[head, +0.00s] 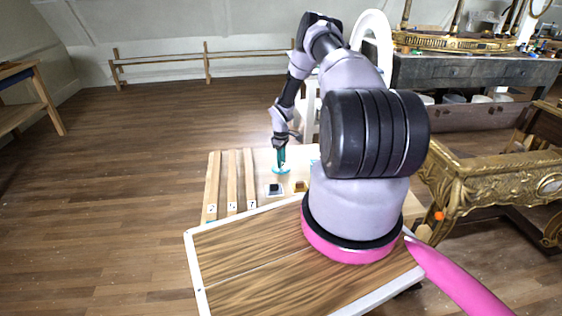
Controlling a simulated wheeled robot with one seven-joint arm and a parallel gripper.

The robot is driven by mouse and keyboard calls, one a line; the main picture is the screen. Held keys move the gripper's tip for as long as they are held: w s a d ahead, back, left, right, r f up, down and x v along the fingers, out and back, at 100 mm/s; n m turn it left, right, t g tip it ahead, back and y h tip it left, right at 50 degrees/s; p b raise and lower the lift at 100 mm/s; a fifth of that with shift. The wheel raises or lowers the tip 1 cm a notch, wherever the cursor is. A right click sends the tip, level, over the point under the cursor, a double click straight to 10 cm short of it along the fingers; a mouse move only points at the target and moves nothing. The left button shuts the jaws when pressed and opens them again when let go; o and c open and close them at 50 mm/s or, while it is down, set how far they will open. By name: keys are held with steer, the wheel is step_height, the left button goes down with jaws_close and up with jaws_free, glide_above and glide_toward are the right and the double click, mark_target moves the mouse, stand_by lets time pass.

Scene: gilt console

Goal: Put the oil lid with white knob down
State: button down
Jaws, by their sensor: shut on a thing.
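My gripper (281,161) points down over a pale wooden table (262,158) and is shut on a small teal-rimmed piece, which looks like the oil lid (281,171). A small white spot between the fingertips looks like its knob. The lid is low over the table top; I cannot tell whether it touches the surface. A small dark square item with a pale border (275,190) lies just in front of it. A small amber item (299,187) is to the right of that, partly beside my arm.
Several pale slats with small number labels (231,180) run along the table's left side. My arm hides much of the table's right side. A gilt console (480,172) stands at right. A long dark bench (475,75) and a low wooden rail (208,62) are behind.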

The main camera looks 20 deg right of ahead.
steer(key=c, duration=0.6)
jaws_free()
